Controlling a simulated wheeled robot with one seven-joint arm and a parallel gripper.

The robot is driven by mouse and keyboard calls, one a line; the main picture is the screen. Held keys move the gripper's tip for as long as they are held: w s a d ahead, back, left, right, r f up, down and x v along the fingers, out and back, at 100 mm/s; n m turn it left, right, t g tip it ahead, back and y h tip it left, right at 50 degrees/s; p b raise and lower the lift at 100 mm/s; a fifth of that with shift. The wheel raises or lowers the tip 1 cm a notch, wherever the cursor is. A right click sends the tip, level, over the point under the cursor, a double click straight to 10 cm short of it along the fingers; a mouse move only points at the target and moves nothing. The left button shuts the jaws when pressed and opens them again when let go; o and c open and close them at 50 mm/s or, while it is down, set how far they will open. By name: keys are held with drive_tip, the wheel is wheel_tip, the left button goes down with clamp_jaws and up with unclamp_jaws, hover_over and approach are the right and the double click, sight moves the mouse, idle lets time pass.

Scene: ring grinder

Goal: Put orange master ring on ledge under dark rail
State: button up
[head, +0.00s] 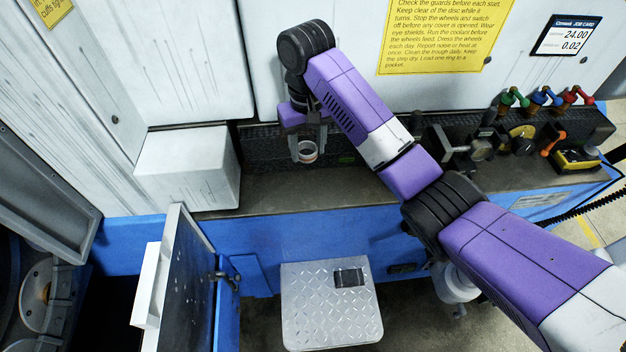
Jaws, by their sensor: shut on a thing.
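My gripper (307,148) hangs fingers-down in front of the white machine panel, left of the picture's centre top. It is shut on a small ring (307,157), grey with an orange band, which I take to be the orange master ring. The ring appears to be above the brown-grey ledge (290,182); whether it touches anything below cannot be told. A dark textured rail (262,143) runs along the machine behind the gripper, above the ledge. My forearm covers part of the rail and ledge to the right.
A white box (188,167) stands at the ledge's left end. Clamps, a gauge and coloured valves (545,98) crowd its right end. A yellow notice (445,37) is above. A metal step (331,305) and an open cabinet door (190,285) are below.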

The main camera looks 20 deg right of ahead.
drive_tip(key=b, duration=0.3)
hover_over(309, 190)
wheel_tip(309, 190, down, 8)
drive_tip(key=shift+d+f, duration=0.1)
drive_tip(key=shift+f, duration=0.05)
drive_tip(key=shift+f+p, duration=0.55)
drive_tip(key=shift+f, duration=2.05)
drive_tip(key=shift+f, duration=0.15)
drive_tip(key=o, duration=1.5)
wheel_tip(309, 190, up, 12)
drive_tip(key=shift+w+r+p, duration=0.1)
drive_tip(key=shift+r+p, duration=0.05)
drive_tip(key=shift+p, duration=0.8)
